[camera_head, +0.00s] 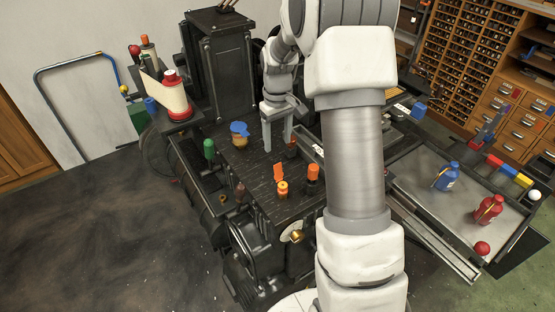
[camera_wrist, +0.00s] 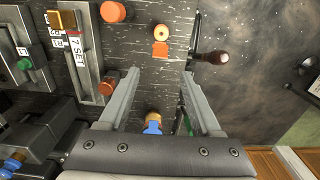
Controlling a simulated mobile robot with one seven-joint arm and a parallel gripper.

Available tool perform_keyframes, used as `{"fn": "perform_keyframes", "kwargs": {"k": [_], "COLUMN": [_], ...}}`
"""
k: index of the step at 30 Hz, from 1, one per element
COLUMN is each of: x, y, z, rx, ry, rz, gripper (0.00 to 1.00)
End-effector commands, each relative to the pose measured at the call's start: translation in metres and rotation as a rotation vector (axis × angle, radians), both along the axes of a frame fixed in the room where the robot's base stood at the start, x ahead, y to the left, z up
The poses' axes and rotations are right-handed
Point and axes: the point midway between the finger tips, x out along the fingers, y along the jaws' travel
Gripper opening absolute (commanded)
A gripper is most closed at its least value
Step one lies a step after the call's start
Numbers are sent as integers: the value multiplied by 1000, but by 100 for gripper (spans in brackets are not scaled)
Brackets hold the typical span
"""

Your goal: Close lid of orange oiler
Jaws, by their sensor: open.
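The orange oiler (camera_head: 282,189) stands upright on the dark machine top, a small yellow-orange pot with its orange lid (camera_head: 278,171) tipped up, open, on its far side. In the wrist view the oiler (camera_wrist: 161,32) is at the top centre, with the lid (camera_wrist: 160,50) standing just below it. My gripper (camera_head: 278,147) is open and empty, fingers pointing down, behind the oiler and apart from it. In the wrist view my gripper (camera_wrist: 160,74) shows its two fingers wide apart, with the oiler and lid beyond the fingertips, roughly centred between them.
An orange-topped dark item (camera_head: 313,174) stands close right of the oiler. A jar with a blue lid (camera_head: 239,130) and a green-capped item (camera_head: 209,149) are at the left. A dark-knobbed lever (camera_wrist: 213,57) is near the oiler. Bare machine top lies between oiler and gripper.

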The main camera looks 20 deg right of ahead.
Motion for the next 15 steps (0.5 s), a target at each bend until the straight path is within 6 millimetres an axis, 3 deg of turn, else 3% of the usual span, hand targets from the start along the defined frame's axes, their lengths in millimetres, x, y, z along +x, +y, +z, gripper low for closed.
{"fn": "perform_keyframes", "kwargs": {"k": [7,15], "x": [-1,-1], "y": [0,0], "z": [-53,-82], "rx": [1,1], "ry": [4,2], "rz": [0,0], "gripper": [65,65]}}
